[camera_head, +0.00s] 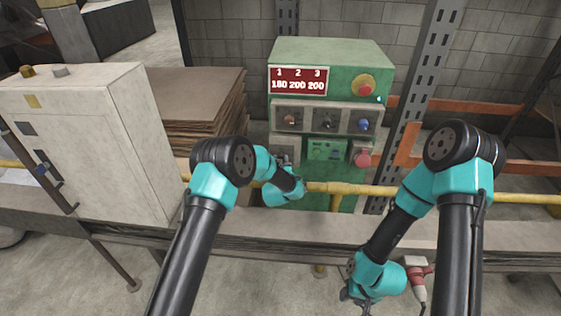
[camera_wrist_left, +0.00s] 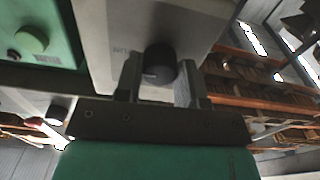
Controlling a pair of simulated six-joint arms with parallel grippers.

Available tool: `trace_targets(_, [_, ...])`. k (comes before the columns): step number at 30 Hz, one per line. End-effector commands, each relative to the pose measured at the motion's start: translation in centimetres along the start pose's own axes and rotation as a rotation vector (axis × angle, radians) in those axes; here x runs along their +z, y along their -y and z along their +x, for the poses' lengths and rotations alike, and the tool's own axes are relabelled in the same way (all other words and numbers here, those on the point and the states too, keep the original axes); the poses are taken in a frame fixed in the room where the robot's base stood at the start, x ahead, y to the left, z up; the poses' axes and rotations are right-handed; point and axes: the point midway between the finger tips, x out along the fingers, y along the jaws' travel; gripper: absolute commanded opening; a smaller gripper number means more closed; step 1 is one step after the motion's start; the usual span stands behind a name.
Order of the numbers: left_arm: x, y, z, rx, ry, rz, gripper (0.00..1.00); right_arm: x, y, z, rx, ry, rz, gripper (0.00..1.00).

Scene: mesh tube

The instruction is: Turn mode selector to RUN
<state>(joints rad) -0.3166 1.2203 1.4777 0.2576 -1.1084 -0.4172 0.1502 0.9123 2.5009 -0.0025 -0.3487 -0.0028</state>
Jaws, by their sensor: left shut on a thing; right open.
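The mode selector looks to be the black round knob (camera_wrist_left: 158,64) on a light grey panel (camera_wrist_left: 101,35) in the left wrist view. The small label beside it is too blurred to read. My left gripper (camera_wrist_left: 159,80) has one finger on each side of the knob and is shut on it. In the head view my left gripper (camera_head: 285,162) is at the lower left of the green machine (camera_head: 330,52), in front of a grey panel, and hides the knob. My right gripper (camera_head: 356,294) is low at the front, open and away from the machine.
The machine carries a red display (camera_head: 299,81), a red stop button (camera_head: 364,86), a row of knobs (camera_head: 327,120) and a red socket (camera_head: 362,157). A yellow pipe (camera_head: 345,188) runs across below. A grey cabinet (camera_head: 100,140) stands left. A red plug (camera_head: 416,271) is beside my right gripper.

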Motion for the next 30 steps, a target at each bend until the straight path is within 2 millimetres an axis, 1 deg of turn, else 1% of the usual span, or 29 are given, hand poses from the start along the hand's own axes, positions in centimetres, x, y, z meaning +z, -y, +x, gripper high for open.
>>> trace_targets(6, [-0.01, 0.01, 0.0, 0.0, 0.0, 0.051, 0.12, 0.0, 0.0, 0.0, 0.0, 0.0, 0.0, 0.43])
trace_targets(17, [-0.01, 0.01, 0.0, 0.0, 0.0, 0.058, 0.12, 0.0, 0.0, 0.0, 0.0, 0.0, 0.0, 0.43])
trace_targets(18, [-0.01, 0.01, 0.0, 0.0, 0.0, 0.058, 0.37, 0.0, 0.0, 0.0, 0.0, 0.0, 0.0, 0.43])
trace_targets(26, [-0.01, 0.01, 0.0, 0.0, 0.0, 0.057, 0.62, 0.0, 0.0, 0.0, 0.0, 0.0, 0.0, 0.43])
trace_targets(30, [-0.01, 0.01, 0.0, 0.0, 0.0, 0.056, 0.62, 0.0, 0.0, 0.0, 0.0, 0.0, 0.0, 0.43])
